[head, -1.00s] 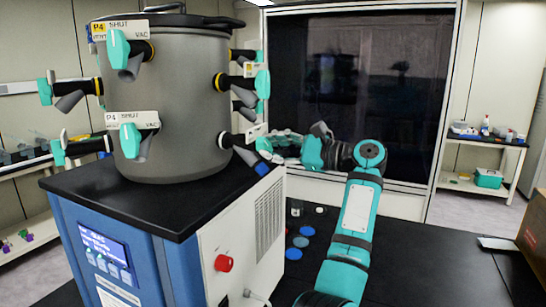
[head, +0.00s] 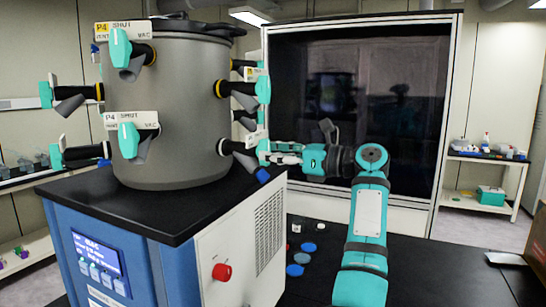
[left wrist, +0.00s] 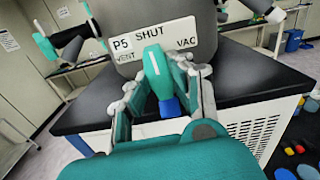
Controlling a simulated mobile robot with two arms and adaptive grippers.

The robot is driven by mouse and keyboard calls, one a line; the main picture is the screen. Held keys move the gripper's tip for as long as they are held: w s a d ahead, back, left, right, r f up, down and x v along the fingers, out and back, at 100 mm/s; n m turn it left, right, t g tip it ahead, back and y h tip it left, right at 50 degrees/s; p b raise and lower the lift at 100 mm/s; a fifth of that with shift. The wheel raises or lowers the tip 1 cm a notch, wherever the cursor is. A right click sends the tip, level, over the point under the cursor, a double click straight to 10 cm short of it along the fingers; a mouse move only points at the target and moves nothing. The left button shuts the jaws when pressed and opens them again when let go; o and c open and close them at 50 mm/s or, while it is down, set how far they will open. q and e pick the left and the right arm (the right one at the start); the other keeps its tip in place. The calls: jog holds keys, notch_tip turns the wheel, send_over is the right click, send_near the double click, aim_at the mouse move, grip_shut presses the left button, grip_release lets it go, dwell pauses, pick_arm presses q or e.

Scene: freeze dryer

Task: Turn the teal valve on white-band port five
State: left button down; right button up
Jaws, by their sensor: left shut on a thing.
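The port five label (left wrist: 136,38) is a white plate reading P5, SHUT, VENT and VAC, in the left wrist view. Below it is the teal valve (left wrist: 155,62), its white line pointing up toward SHUT. My left gripper (left wrist: 163,82) is shut on this valve, one finger on each side. A blue tip shows below, between the fingers. In the head view my left gripper (head: 276,152) is at the lower right side of the grey chamber (head: 185,95), at a lower port (head: 232,147); its fingers hide most of the valve there. My right gripper is not in view.
Other teal valves stick out around the chamber, including the white-label P4 valve (head: 128,140) and yellow-label P4 valve (head: 120,47). The black top of the blue-and-white cabinet (head: 125,208) lies below. Several blue discs (head: 300,258) lie on the dark bench.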

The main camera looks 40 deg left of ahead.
pick_arm(q)
jog(key=shift+r, duration=0.1)
dwell(0.5)
jog(key=c, duration=1.2)
grip_release()
jog(key=v, duration=1.2)
jog(key=shift+m, duration=0.3)
